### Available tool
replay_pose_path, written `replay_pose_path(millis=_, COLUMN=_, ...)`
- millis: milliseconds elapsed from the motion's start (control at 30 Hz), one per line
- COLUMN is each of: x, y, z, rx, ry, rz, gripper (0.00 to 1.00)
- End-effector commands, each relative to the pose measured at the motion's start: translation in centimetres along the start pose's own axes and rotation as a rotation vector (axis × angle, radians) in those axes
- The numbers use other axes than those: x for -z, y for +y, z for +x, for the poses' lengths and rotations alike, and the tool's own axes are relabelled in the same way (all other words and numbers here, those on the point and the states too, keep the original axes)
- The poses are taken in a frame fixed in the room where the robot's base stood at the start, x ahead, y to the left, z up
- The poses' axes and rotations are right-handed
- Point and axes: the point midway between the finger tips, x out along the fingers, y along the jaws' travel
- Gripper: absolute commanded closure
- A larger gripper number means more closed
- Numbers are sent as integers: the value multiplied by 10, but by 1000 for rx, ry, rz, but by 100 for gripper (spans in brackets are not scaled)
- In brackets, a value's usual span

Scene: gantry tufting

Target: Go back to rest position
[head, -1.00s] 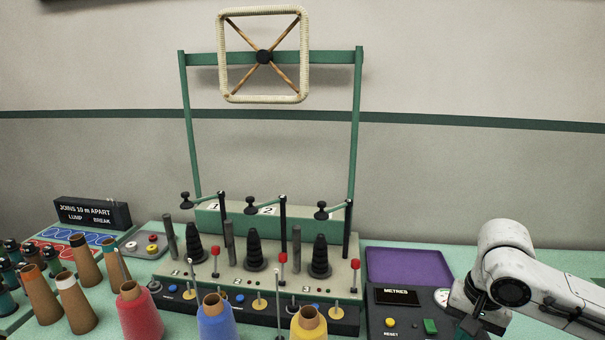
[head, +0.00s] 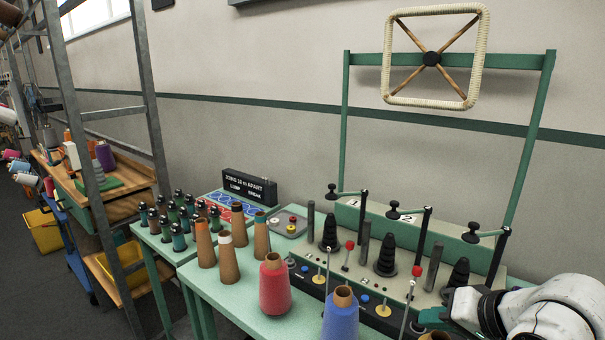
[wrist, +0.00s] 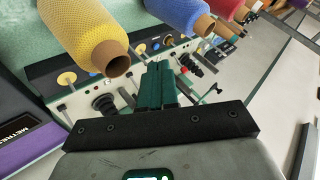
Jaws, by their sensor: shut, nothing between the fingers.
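My gripper shows in the wrist view (wrist: 158,85), its two green fingers together with nothing between them. It is over the winding machine, near the yellow yarn cone (wrist: 92,40) and blue yarn cone (wrist: 182,15). The winding machine (head: 455,250) has black cone holders, red-knobbed levers and a green frame with a square reel (head: 432,58) on top.
A red cone (head: 275,285) and blue cone (head: 341,315) stand along the table's front, with brown cones (head: 205,243) and dark green bobbins (head: 178,237) to the left. A black sign box (head: 250,187) stands behind. A metal rack (head: 148,90) and yellow bins (head: 125,270) are at the far left.

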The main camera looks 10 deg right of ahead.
Motion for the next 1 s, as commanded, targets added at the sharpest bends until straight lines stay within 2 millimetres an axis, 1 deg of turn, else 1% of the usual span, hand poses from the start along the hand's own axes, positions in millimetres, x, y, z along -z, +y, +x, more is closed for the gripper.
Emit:
replay_pose_path(millis=33, x=-18, y=-5, z=13, rx=17, ry=-20, rz=-7, gripper=100)
replay_pose_path(millis=133, x=-51, y=-1, z=32, rx=14, ry=-48, rz=-36, gripper=100)
replay_pose_path(millis=167, x=-63, y=3, z=38, rx=8, ry=-60, rz=-45, gripper=100)
replay_pose_path(millis=200, x=-79, y=8, z=44, rx=-4, ry=-79, rz=-58, gripper=100)
replay_pose_path(millis=267, x=-106, y=19, z=53, rx=-30, ry=-112, rz=-80, gripper=100)
replay_pose_path(millis=300, x=-125, y=28, z=58, rx=-51, ry=-138, rz=-99, gripper=100)
replay_pose_path(millis=367, x=-156, y=44, z=64, rx=-89, ry=-182, rz=-132, gripper=100)
replay_pose_path(millis=400, x=-176, y=56, z=65, rx=-118, ry=-214, rz=-156, gripper=100)
replay_pose_path(millis=433, x=-191, y=66, z=65, rx=-143, ry=-240, rz=-177, gripper=100)
replay_pose_path(millis=467, x=-206, y=77, z=65, rx=-169, ry=-266, rz=-200, gripper=100)
replay_pose_path(millis=500, x=-227, y=93, z=62, rx=-205, ry=-304, rz=-233, gripper=100)
replay_pose_path(millis=567, x=-254, y=117, z=55, rx=-261, ry=-359, rz=-286, gripper=100)
replay_pose_path(millis=600, x=-269, y=132, z=49, rx=-298, ry=-395, rz=-324, gripper=100)
replay_pose_path(millis=700, x=-297, y=168, z=31, rx=-382, ry=-472, rz=-410, gripper=100)
replay_pose_path(millis=800, x=-312, y=194, z=15, rx=-443, ry=-527, rz=-478, gripper=100)
replay_pose_path(millis=900, x=-318, y=208, z=6, rx=-477, ry=-556, rz=-516, gripper=100)
replay_pose_path(millis=1000, x=-319, y=213, z=2, rx=-488, ry=-565, rz=-529, gripper=100)
